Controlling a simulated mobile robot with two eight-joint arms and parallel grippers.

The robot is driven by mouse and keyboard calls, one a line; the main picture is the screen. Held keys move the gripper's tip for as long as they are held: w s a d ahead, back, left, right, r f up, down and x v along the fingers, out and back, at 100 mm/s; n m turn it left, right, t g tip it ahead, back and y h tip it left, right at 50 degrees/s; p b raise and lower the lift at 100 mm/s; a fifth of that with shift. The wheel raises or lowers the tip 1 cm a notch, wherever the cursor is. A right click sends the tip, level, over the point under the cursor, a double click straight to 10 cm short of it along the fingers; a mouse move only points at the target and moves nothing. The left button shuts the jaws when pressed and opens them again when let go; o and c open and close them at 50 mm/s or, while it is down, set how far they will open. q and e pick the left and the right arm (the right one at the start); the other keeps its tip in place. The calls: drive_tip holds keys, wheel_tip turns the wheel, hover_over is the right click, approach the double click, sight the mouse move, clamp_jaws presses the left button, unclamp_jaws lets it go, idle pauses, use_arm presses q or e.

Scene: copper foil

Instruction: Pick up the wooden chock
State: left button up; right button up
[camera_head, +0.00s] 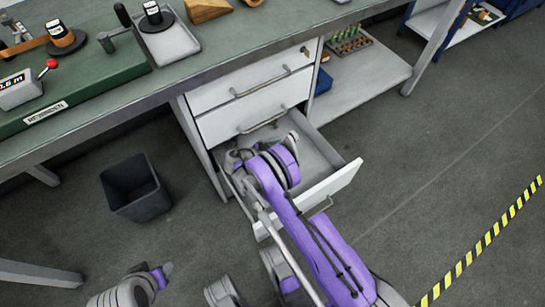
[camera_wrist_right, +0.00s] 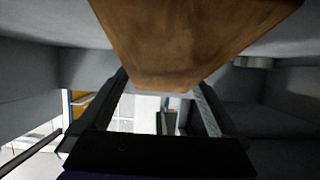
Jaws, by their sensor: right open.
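A brown wooden block, which looks like the chock (camera_wrist_right: 190,40), fills the top middle of the right wrist view. Its near end is close to the fingertips of my right gripper (camera_wrist_right: 163,88). The gripper is open, with one dark finger on either side of that end; whether they touch it I cannot tell. In the head view my right arm reaches down into the open bottom drawer (camera_head: 341,187), hiding its gripper and the block. My left gripper (camera_head: 166,269) is at the lower left, away from the drawer, and its jaws are unclear.
A wooden wedge (camera_head: 208,10) lies on the green workbench top (camera_head: 240,40). Two closed drawers are above the open one. A black bin (camera_head: 135,188) stands on the floor left of the drawers. A low shelf (camera_head: 365,80) is to the right. The floor at right is clear.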

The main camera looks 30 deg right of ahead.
drive_tip(key=shift+d+f, duration=0.1)
drive_tip(key=shift+d, duration=0.15)
clamp_jaws()
idle(0.3)
